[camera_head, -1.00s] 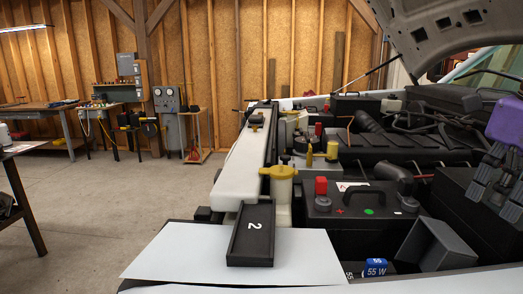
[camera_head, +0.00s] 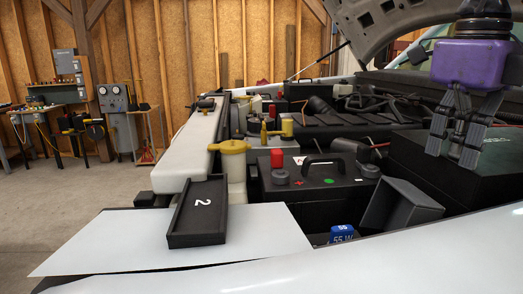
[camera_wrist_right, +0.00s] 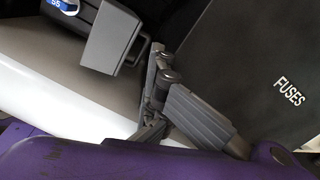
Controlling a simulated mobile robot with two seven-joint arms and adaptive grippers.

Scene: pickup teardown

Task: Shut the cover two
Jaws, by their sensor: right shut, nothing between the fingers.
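A grey flap-like box part (camera_head: 402,208) stands tilted open beside the blue 55 W box (camera_head: 341,233) at the front of the engine bay. A black tray marked 2 (camera_head: 198,215) lies on the front edge at the left. My right gripper (camera_head: 452,157) hangs fingers down above and to the right of the grey part, apart from it, shut and empty. My left gripper is out of view.
A black box (camera_head: 400,160) marked FUSES in the wrist view (camera_wrist_right: 265,55) lies under my right gripper. The battery (camera_head: 318,185) with its handle is left of the grey part. The raised hood (camera_head: 385,30) is overhead. The white front panel (camera_head: 330,270) is clear.

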